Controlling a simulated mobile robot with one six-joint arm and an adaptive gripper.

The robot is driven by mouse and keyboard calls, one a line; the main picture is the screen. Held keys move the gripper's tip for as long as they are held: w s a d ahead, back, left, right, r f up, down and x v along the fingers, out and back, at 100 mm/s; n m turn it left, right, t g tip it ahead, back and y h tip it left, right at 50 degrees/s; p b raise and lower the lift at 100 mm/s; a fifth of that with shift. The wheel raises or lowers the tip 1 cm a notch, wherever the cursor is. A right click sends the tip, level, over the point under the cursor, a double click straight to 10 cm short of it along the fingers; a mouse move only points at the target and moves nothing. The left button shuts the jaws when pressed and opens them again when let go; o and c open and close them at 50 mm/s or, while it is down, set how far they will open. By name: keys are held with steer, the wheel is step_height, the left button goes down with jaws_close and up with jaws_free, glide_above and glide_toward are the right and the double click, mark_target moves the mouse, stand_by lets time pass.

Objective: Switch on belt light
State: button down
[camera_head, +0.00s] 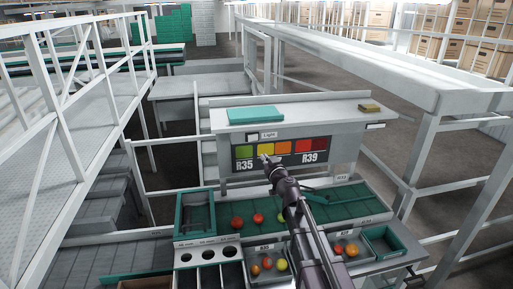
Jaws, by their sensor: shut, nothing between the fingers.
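A small pale switch (252,137) sits on the upper front of the grey panel (345,150), left of a label reading "Light" (269,134). My gripper (266,157) is shut and empty. In the picture its tip lies just below and right of the switch, over the colour chart. I cannot tell how far it is from the panel or whether it touches. The switch's position, on or off, is too small to read. My arm covers part of the green belt (200,216) below.
A colour chart (313,146) marked R35 to R39 is on the panel. A teal folder (255,114) and a small brown block (369,107) lie on top. Tomatoes (237,222) are on the belt and in trays below. A white railing stands left, a grey frame (340,60) right.

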mark_target(249, 139)
steer(key=x, duration=1.2)
steer(key=shift+w+a, duration=0.1)
steer(key=shift+w, duration=0.15)
steer(key=shift+w+a, duration=0.35)
steer(key=shift+w, duration=0.25)
steer(key=shift+w, duration=0.1)
steer(key=shift+w+a, duration=0.25)
steer(key=shift+a, duration=0.05)
steer(key=shift+s+d, duration=0.1)
steer(key=shift+s, duration=0.05)
steer(key=shift+s, duration=0.5)
steer(key=s+d, duration=0.1)
steer(key=s, duration=1.2)
steer(key=shift+d, duration=0.2)
